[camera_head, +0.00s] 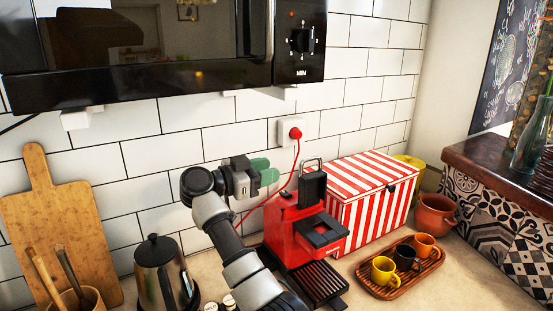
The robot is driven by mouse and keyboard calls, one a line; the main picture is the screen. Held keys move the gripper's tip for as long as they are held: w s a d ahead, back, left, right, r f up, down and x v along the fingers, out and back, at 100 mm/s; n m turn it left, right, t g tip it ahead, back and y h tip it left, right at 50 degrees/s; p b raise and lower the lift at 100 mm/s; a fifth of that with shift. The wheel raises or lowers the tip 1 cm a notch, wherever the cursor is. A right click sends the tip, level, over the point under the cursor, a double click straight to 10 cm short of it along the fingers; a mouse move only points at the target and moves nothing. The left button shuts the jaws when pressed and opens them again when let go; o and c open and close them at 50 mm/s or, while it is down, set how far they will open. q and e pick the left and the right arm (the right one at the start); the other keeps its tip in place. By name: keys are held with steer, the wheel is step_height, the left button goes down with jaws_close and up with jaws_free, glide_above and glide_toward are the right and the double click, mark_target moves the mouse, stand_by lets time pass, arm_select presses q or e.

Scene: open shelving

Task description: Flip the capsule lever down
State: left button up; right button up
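The red capsule coffee machine (283,232) stands on the counter in front of a striped box. Its metal loop-shaped lever (313,162) stands up at the top, above an upright black part (312,187). My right gripper (266,170) has green fingertips that point right, toward the lever. It is to the left of the lever, at about its height in the picture, with a visible gap between them. The two fingers overlap in this view, so their opening is unclear. It holds nothing that I can see. My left gripper is out of view.
A black microwave (150,50) hangs above. A red plug (295,133) and cord run behind my gripper. A red-and-white striped box (373,190) is close behind the machine. A wooden tray (425,268) with cups is at right; a kettle (160,275) is at left.

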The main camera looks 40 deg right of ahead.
mark_target(306, 160)
steer(key=d, duration=0.2)
steer(key=s+d+p, duration=0.1)
steer(key=d, duration=0.1)
steer(key=d+p, duration=0.1)
steer(key=d, duration=0.1)
steer(key=shift+s+d+r, duration=0.1)
steer(key=shift+s+r, duration=0.15)
steer(key=shift+r, duration=0.1)
steer(key=d+p, duration=0.1)
steer(key=d, duration=0.3)
steer(key=shift+d+f, duration=0.15)
steer(key=shift+f, duration=0.05)
steer(key=shift+d, duration=0.3)
steer(key=shift+s, duration=0.1)
steer(key=c, duration=0.6)
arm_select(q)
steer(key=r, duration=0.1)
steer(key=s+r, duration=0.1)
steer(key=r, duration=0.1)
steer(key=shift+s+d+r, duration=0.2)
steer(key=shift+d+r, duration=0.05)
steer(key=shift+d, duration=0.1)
arm_select(e)
jaws_close()
